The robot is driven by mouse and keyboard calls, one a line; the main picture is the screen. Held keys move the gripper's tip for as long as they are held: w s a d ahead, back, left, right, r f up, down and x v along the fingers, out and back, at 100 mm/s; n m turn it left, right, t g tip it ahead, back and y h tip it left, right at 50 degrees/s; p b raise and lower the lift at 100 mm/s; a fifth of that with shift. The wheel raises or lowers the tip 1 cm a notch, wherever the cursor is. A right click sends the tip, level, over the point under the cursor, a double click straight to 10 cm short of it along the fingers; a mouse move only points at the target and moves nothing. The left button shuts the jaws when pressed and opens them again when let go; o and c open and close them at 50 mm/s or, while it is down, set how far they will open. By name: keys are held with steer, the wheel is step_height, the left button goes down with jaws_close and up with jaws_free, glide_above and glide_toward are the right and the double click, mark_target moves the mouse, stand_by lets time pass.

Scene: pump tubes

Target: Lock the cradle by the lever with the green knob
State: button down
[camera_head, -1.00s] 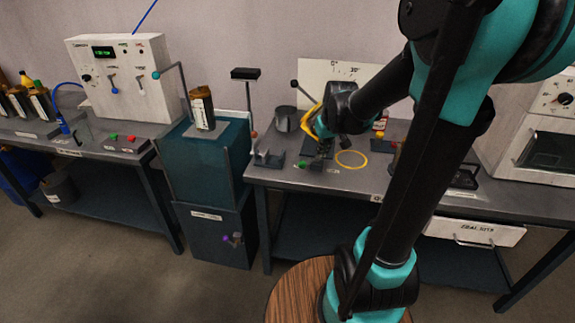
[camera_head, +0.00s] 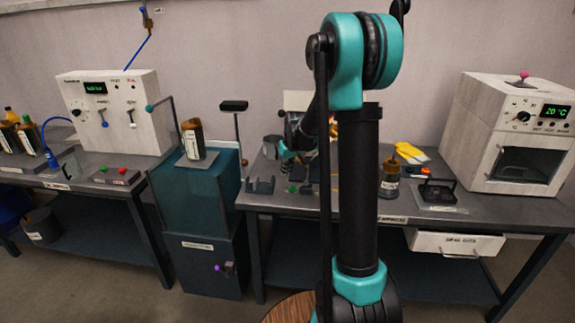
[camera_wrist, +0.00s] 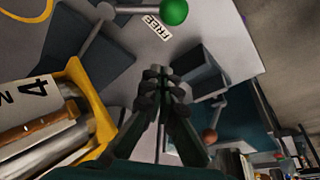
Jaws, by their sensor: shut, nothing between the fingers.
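The green knob (camera_wrist: 174,11) is at the top of the wrist view, on the end of a grey lever rod (camera_wrist: 128,9). Beside it on the bench is a label reading FREE (camera_wrist: 158,26). The knob also shows small in the head view (camera_head: 292,188), near the bench's front edge. A grey block with upright walls (camera_wrist: 200,72), perhaps the cradle, stands to the right of my fingertips in the wrist view. My gripper (camera_wrist: 164,76) is shut and empty, its fingertips apart from the knob. In the head view my arm partly hides this area.
A silver cylinder with a yellow frame (camera_wrist: 85,110) and a label with a 4 is close left of my gripper. A brown knob (camera_wrist: 210,136) is at lower right. A teal cabinet (camera_head: 195,190) stands left of the bench; a white oven (camera_head: 515,135) is at right.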

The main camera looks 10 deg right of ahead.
mark_target(298, 187)
steer(key=x, duration=0.2)
steer(key=shift+w+f, duration=0.15)
steer(key=shift+f, duration=0.15)
steer(key=s, duration=0.2)
steer(key=shift+s+d, duration=0.3)
steer(key=shift+d, duration=0.05)
steer(key=shift+s+d+f, duration=0.15)
steer(key=shift+s+f, duration=0.05)
steer(key=shift+s, duration=0.5)
